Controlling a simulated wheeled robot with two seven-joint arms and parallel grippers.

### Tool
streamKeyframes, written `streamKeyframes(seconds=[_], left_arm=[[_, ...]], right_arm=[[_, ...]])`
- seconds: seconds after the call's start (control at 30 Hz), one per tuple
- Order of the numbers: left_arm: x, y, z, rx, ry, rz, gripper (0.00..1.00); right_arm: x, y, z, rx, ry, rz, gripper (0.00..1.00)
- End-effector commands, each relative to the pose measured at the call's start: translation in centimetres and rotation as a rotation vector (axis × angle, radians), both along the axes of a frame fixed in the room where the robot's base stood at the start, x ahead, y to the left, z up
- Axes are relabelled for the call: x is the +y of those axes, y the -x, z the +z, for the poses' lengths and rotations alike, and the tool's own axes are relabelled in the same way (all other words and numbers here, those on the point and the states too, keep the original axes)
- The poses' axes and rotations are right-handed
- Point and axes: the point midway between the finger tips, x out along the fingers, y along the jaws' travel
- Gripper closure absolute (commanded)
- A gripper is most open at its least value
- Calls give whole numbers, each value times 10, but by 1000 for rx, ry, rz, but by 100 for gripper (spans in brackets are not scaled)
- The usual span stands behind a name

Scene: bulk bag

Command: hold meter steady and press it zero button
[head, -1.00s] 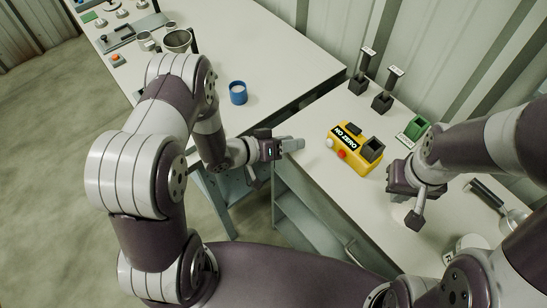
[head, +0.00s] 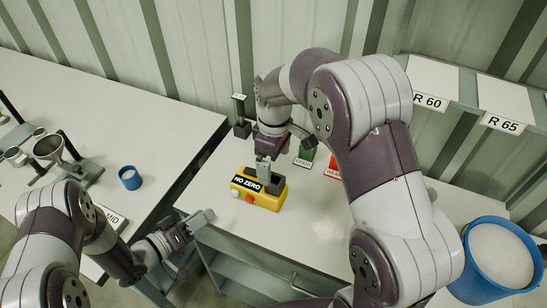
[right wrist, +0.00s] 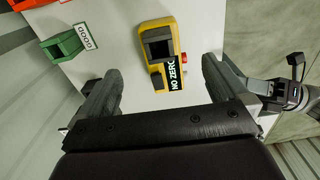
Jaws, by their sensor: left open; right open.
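The yellow meter (head: 270,201) stands on the right-hand table. Its dark label reads "NO ZERO", and a white button (head: 234,193) and a red button (head: 249,199) show on its front side. My right gripper (head: 264,172) is open and points down above the meter, partly covering its dark socket. In the right wrist view the meter (right wrist: 157,32) lies between and beyond the two spread fingers, with no contact visible. My left gripper (head: 197,220) is open and empty, left of the meter near the table's front edge.
A green GOOD bin (head: 306,154) and a red bin (head: 334,165) stand right of the meter. A blue tub of white material (head: 497,262) is at the right. A blue cup (head: 130,178) stands on the left table. Bare table lies in front of the bins.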

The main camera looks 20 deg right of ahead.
Motion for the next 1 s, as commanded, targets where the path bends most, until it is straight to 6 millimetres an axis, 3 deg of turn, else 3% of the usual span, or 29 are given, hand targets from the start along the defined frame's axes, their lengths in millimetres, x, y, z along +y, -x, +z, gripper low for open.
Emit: streamKeyframes(seconds=[0.53, 0.7, 0.93, 0.97, 1.0], left_arm=[[0, 0, 0, 0, 0, 0, 57], [0, 0, 0, 0, 0, 0, 57], [0, 0, 0, 0, 0, 0, 57], [0, 0, 0, 0, 0, 0, 57], [0, 0, 0, 0, 0, 0, 57]], right_arm=[[0, -1, -110, 1, 0, 7, 0], [0, -1, -123, -1, 0, 7, 0], [0, -1, -124, -2, -1, 7, 0], [0, -1, -124, -1, 0, 6, 3], [0, -1, -124, -2, -1, 6, 16]])
